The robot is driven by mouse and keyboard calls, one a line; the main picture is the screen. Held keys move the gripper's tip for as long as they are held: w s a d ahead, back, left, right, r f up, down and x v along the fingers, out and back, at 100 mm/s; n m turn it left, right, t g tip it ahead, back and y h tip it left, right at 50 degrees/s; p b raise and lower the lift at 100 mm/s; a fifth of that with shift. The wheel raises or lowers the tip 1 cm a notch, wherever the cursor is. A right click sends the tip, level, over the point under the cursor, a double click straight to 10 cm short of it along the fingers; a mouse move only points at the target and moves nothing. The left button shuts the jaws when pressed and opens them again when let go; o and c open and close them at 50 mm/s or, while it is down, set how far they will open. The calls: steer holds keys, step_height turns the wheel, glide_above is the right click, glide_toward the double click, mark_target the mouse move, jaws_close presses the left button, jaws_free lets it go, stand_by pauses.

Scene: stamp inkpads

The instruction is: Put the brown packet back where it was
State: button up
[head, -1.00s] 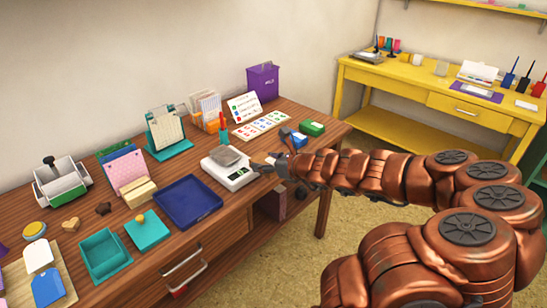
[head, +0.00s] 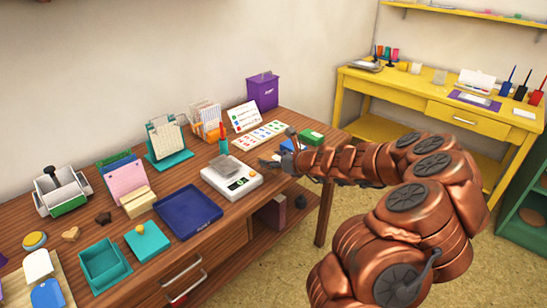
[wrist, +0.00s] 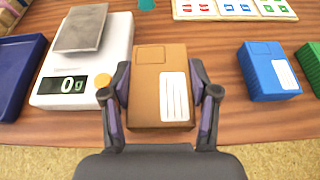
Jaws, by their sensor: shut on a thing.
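The brown packet (wrist: 149,108) is a small box with a white lined label, seen in the wrist view. My gripper (wrist: 160,80) is shut on it, with one finger against each side. The packet is just right of the white scale (wrist: 109,91), over the wooden desk; I cannot tell whether it touches the desk. The scale carries a grey plate (wrist: 84,27) and its display shows 0 g. In the head view my gripper (head: 272,161) is beside the scale (head: 243,186), and the packet is not clearly visible there.
A blue box (wrist: 268,72) stands right of the packet, with a green box (head: 311,137) beyond. A sticker card (head: 261,135) lies behind. A blue tray (head: 189,212) is left of the scale. Bare desk lies between packet and blue box.

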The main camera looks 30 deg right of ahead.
mark_target(274, 157)
steer(key=w+d, duration=0.2)
steer(key=w, duration=0.1)
steer(key=w+d, duration=0.1)
steer(key=w, duration=0.1)
steer(key=shift+w+d+f+p, duration=0.15)
steer(key=shift+d+f+p, duration=0.1)
steer(key=shift+d+p, duration=0.1)
steer(key=shift+f, duration=1.75)
steer(key=shift+f, duration=0.15)
steer(key=o, duration=1.4)
steer(key=shift+r, duration=0.2)
steer(key=v, duration=1.2)
steer(key=shift+f, duration=0.1)
steer(key=shift+a, duration=0.15)
